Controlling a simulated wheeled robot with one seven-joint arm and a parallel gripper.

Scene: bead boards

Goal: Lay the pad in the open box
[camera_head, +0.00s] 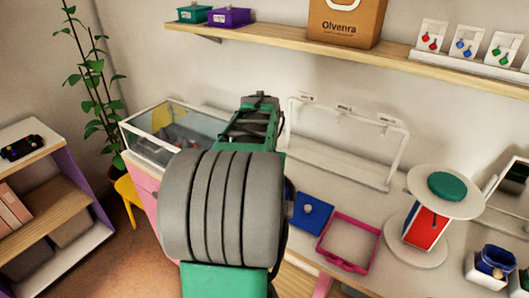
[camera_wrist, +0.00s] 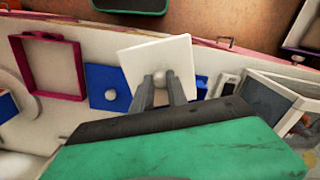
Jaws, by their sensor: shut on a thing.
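In the wrist view a white square pad (camera_wrist: 140,62) with a round knob hangs at my gripper (camera_wrist: 161,84). Its two fingers are shut on the knob. The open box (camera_wrist: 80,72) has pink walls and a pale inside; it lies to the left of the pad in the wrist view, apart from it. The same box (camera_head: 341,262) stands on the white counter in the head view, right of my arm. No pad shows inside it. My arm hides the gripper and pad in the head view.
A blue square lid (camera_head: 310,221) with a knob lies beside the box. A white rack (camera_head: 345,160) stands behind, a round stand (camera_head: 443,208) to the right. A glass case (camera_head: 152,148) is left of my arm. A shelf (camera_head: 400,62) runs along the wall.

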